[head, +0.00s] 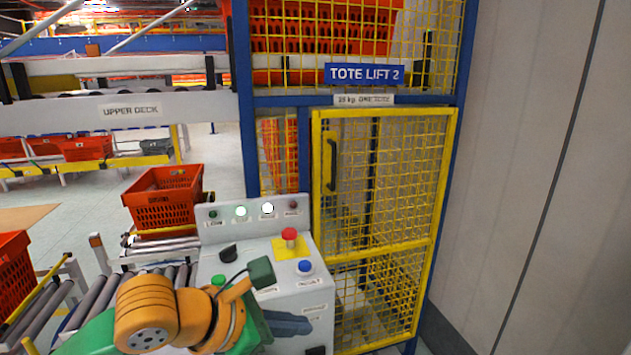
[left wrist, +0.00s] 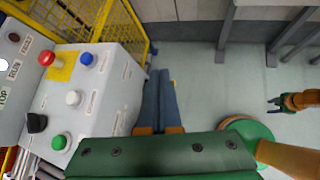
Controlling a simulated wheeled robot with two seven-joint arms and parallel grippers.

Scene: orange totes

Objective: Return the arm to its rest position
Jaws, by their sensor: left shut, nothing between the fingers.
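My left arm (head: 150,312), orange and green, comes in low from the left in the head view, in front of the grey control console (head: 318,305). Its gripper (head: 308,324) has dark blue-grey fingers, shut and empty, beside the console's front. In the left wrist view the fingers of the left gripper (left wrist: 158,78) lie together, pointing past the console's edge over the floor. My right gripper (left wrist: 273,104) shows small at the right of that view, over the floor; its two dark prongs look apart. The head view does not show it.
The console carries a red mushroom button (head: 290,236), a blue button (head: 305,267), a black knob (head: 228,252) and a green button (head: 218,280). The yellow mesh gate (head: 455,160) stands behind it. An orange tote (head: 165,200) sits on rollers. Grey wall (head: 550,180) is at right.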

